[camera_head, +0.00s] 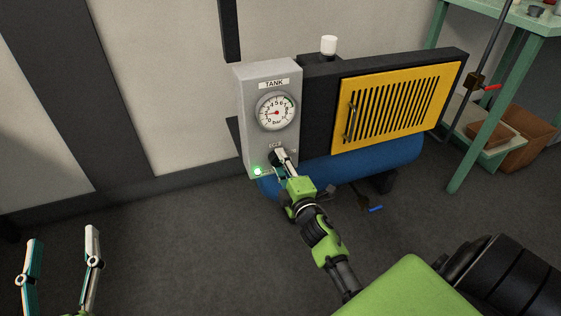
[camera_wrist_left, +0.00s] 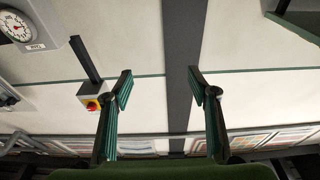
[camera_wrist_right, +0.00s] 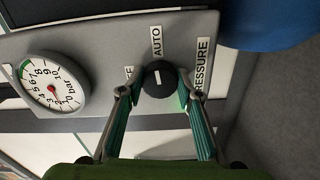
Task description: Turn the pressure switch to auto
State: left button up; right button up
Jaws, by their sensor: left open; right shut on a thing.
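The pressure switch is a round black knob (camera_wrist_right: 158,78) with a white mark, on the grey control panel (camera_head: 250,135). In the right wrist view the AUTO label (camera_wrist_right: 157,41) is above the knob, the PRESSURE label (camera_wrist_right: 202,66) is right, and a partly hidden label is left. The mark looks roughly in line with AUTO. My right gripper (camera_head: 284,160) is shut on the knob, with a finger on each side (camera_wrist_right: 157,93). In the head view it hides most of the knob. My left gripper (camera_head: 62,240) is open and empty, away from the panel.
A TANK gauge (camera_head: 276,111) sits above the switch, and a green lamp (camera_head: 257,171) glows below it. The compressor has a yellow grille (camera_head: 395,103) and blue tank (camera_head: 395,160). A green bench (camera_head: 474,130) stands right. Floor at left is clear.

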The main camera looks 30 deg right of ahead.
pick_arm(q)
jog(key=shift+w+a+f+g, duration=0.1)
jog(key=shift+f+g, duration=0.6)
jog(key=shift+f, duration=0.55)
pick_arm(e)
jog(key=shift+f+m, duration=0.1)
jog(key=shift+m, duration=0.7)
jog(key=o, duration=1.1)
jog(key=v, duration=1.2)
